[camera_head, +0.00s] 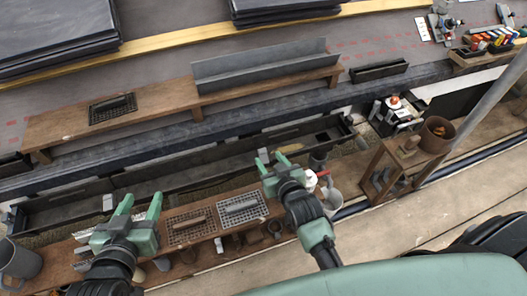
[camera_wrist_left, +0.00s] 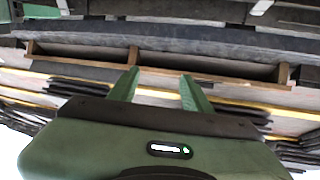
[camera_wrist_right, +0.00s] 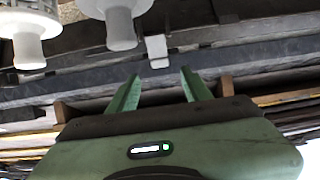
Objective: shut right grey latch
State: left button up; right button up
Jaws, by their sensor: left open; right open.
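A small light-grey latch (camera_wrist_right: 157,50) hangs on the dark gutter edge in the right wrist view, beyond and above my right fingertips; I cannot tell from its look whether it is shut. Another small grey tab (camera_head: 108,203) shows on the gutter at the left in the head view, possibly another latch. My right gripper (camera_head: 272,163) is open and empty at the near side of the long dark gutter (camera_head: 205,160), apart from the latch. My left gripper (camera_head: 140,210) is open and empty above the near bench's left part.
A wooden stand (camera_head: 392,170) with a brown pot (camera_head: 437,132) is right of my right gripper. A wooden shelf (camera_head: 150,107) with a metal trough (camera_head: 265,68) lies behind the gutter.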

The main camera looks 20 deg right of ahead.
aim_at(262, 150)
jog(key=b+x, duration=0.2)
jog(key=x, duration=0.3)
jog(key=shift+w, duration=0.2)
pick_arm(q)
notch_tip(262, 150, up, 10)
jog(key=w+d+t+h, duration=0.2)
jog(key=t, duration=0.4)
jog(key=shift+w+r, duration=0.25)
jog(key=shift+w, duration=0.05)
pick_arm(e)
jog(key=shift+w+f, duration=0.1)
jog(key=shift+w, duration=0.25)
pick_arm(q)
jog(key=shift+d, duration=0.1)
pick_arm(e)
grip_shut()
